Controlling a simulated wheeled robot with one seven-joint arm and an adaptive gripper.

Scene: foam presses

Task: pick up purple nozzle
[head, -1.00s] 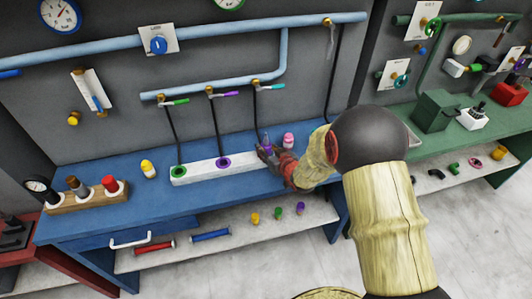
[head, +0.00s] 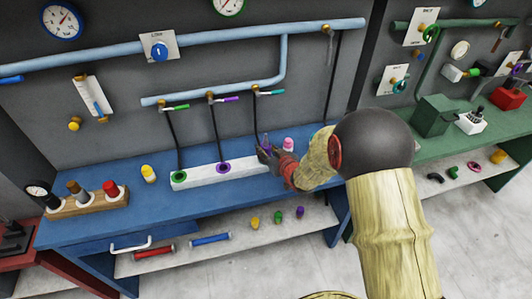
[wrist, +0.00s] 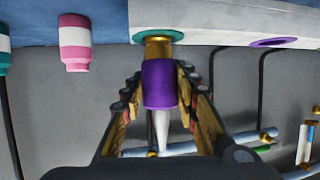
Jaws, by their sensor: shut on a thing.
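The purple nozzle (wrist: 159,84) has a pale tapered tip and a brass base. My gripper (wrist: 160,95) is shut on its purple body, with one finger on each side, in the wrist view. The brass base is at the teal-ringed socket (wrist: 143,37) of the white block; I cannot tell whether it is still seated or just clear. In the head view the nozzle (head: 265,141) stands roughly upright at the right end of the white block (head: 200,174). My gripper (head: 268,155) partly hides it and the socket there.
A pink-and-white nozzle (head: 288,144) stands close to the right of my gripper. A yellow bottle-shaped nozzle (head: 148,173) stands left of the block. Hanging hoses and a blue pipe (head: 215,93) are behind. Several small coloured parts lie on the lower shelf (head: 235,246).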

